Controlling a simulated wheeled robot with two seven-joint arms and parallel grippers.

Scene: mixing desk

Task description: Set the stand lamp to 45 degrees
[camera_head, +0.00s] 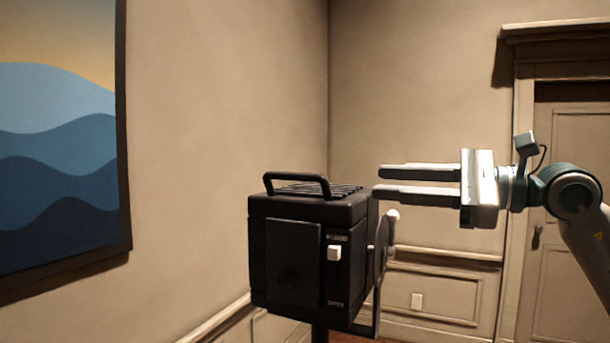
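The stand lamp's black box-shaped head (285,262) stands in the middle of the head view, on a dark pole at the bottom edge. It has a handle (297,177) and a vented grille on top, a white switch (334,253) on its front face, and a bracket with a pale knob (392,215) on its right side. My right gripper (378,181) points left, its two dark fingers apart with nothing between them. The fingertips show just above and right of the lamp's upper right corner, near the knob. I cannot tell whether they touch it. My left gripper is not in view.
A blue wave painting (58,140) hangs on the left wall. A door (573,230) with a pale frame is at the right, behind my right arm. The space above the lamp is clear.

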